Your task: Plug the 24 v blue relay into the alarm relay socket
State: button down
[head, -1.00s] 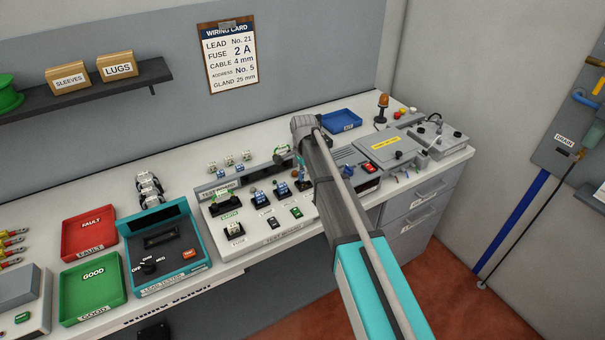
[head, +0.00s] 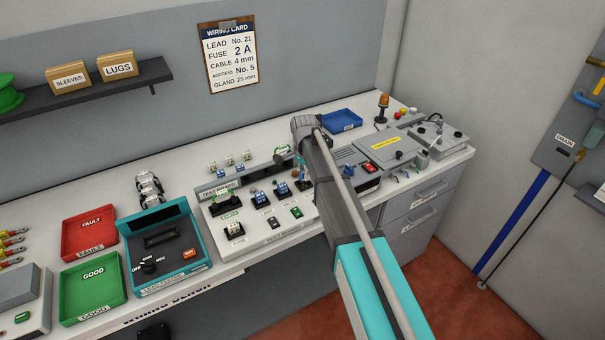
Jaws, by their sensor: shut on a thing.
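My gripper (head: 301,172) is at the right end of the test board, mostly hidden behind my own wrist and arm. Only a small bluish and dark part shows beside the wrist. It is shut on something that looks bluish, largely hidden. Blue relays (head: 282,188) sit on the white test board (head: 275,229), and several blue-and-white parts (head: 229,163) stand in a row behind it. The alarm relay socket cannot be made out. A grey unit with a yellow label (head: 386,143) lies right of my wrist.
A blue tray (head: 340,123) and an orange beacon (head: 382,107) stand at the back right. The teal lead tester (head: 165,262), green GOOD tray (head: 91,301) and red FAULT tray (head: 89,239) are on the left. My arm crosses the bench's front edge.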

jog(key=shift+f+b, duration=0.9)
jog(key=shift+f, duration=0.05)
dwell(1.9)
dwell(0.3)
jog(key=shift+c, duration=1.9)
grip_release()
jog(key=o, duration=0.4)
jog(key=shift+w+r, duration=0.1)
jog(key=shift+r, duration=0.1)
jog(key=shift+r+p, duration=3.35)
jog(key=shift+p, duration=0.15)
